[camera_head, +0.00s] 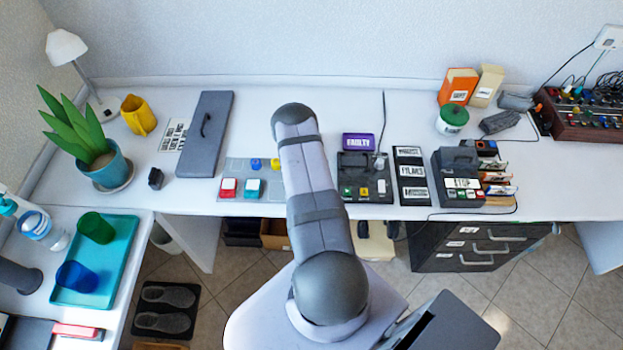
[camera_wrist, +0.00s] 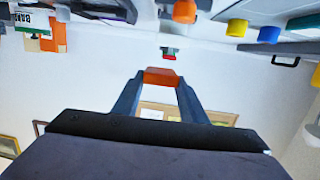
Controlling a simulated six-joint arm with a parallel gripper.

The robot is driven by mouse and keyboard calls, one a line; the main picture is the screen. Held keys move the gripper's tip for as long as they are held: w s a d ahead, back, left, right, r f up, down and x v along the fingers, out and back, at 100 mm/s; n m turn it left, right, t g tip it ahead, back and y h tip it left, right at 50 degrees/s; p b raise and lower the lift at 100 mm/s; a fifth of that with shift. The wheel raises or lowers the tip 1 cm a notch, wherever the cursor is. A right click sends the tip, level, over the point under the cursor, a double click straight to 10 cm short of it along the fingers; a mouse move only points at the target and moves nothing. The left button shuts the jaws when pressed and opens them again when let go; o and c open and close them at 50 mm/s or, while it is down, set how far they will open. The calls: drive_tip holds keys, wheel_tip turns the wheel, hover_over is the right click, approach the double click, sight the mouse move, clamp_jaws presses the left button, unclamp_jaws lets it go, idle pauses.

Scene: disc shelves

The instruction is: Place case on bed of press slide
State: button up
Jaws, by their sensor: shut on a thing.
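My gripper (camera_wrist: 160,80) shows in the wrist view with both fingers closed on a small orange case (camera_wrist: 162,76) at the fingertips. The case is held clear of any surface that I can see. In the head view my arm hides the gripper and the case. The press slide cannot be named surely. A dark device with small coloured parts (camera_head: 352,168) stands right of my arm, and a dark box labelled STOP (camera_head: 452,160) stands further right.
A pale board (camera_head: 236,166) holds red, teal, yellow and blue pieces left of my arm. A grey slab with a handle (camera_head: 212,120) lies beyond it. A purple labelled block (camera_head: 358,142) and a black labelled strip (camera_head: 411,171) lie to the right. An orange box (camera_head: 458,86) stands at the back.

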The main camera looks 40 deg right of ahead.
drive_tip(key=shift+w+a+r+n+t+y, duration=0.3)
drive_tip(key=shift+w+r, duration=0.2)
drive_tip(key=shift+r, duration=0.2)
drive_tip(key=shift+f+p, duration=0.7)
drive_tip(key=shift+f, duration=4.3)
